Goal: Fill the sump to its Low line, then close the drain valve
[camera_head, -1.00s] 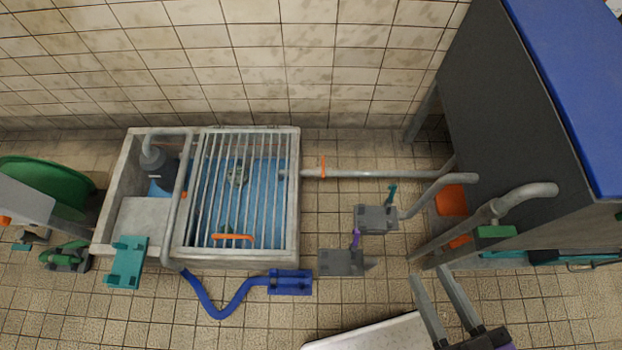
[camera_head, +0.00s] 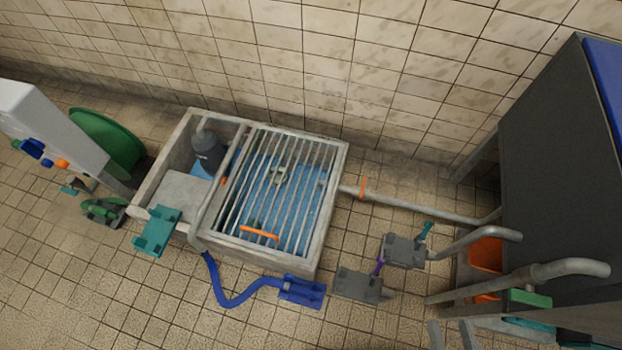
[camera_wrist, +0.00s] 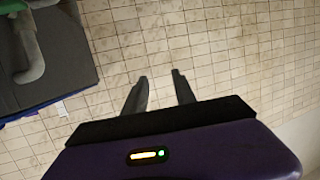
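The sump (camera_head: 334,200) is a pale concrete basin with a barred grate (camera_head: 262,190) over its right part. Blue water shows beneath the bars; I cannot make out the Low line. A pipe with an upright orange lever (camera_head: 363,188) leaves the sump's right side. Two grey floor blocks carry a purple lever (camera_head: 379,266) and a teal lever (camera_head: 425,231); I cannot tell which lever is the drain valve. My gripper (camera_head: 451,334) shows at the bottom edge of the head view, right of the sump. In the wrist view its fingers (camera_wrist: 162,90) are apart and empty over bare tiles.
A dark cabinet (camera_head: 550,160) with pipes and orange parts beneath stands at right. A blue hose (camera_head: 235,302) lies in front of the sump. A teal bracket (camera_head: 157,232) is at its front left corner. A green disc (camera_head: 110,140) stands at left.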

